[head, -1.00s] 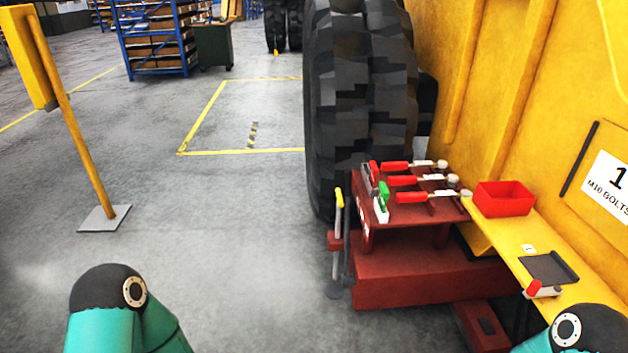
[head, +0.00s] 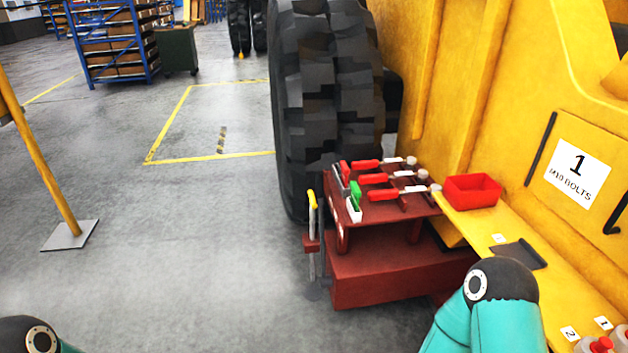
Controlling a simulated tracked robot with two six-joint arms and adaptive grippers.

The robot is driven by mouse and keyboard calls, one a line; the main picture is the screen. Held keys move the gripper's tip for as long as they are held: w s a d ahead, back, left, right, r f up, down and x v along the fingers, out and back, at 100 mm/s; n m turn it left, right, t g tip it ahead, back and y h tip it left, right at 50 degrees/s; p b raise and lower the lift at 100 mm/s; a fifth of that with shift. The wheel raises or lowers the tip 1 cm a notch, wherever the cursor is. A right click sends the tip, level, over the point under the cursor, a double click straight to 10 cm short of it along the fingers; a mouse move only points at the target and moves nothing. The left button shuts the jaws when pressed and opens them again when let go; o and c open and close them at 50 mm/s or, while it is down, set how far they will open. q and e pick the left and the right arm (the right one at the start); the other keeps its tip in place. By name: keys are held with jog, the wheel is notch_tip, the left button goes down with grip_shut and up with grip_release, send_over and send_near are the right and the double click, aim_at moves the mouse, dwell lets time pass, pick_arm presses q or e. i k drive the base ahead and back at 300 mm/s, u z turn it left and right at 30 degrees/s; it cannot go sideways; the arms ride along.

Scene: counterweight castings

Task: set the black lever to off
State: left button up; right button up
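A dark red stand (head: 375,270) stands in front of the big tyre in the head view. Red-handled levers (head: 378,179) with pale metal ends lie across its top. At its left edge are small upright pieces, one with a green part (head: 355,190) and one with a red part (head: 345,173). A yellow-topped lever (head: 312,200) stands upright at the stand's left side. I cannot make out a black lever for certain. Only links of my two arms show at the bottom; neither gripper is in view.
A yellow shelf (head: 468,222) runs along the yellow machine at right, with a red bin (head: 472,190) and a dark tray (head: 519,254). The huge tyre (head: 325,100) blocks the way behind the stand. A yellow post (head: 42,155) stands at left. The floor between is clear.

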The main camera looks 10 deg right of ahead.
aim_at(324, 281)
jog(key=i, duration=1.65)
jog(key=z, duration=0.05)
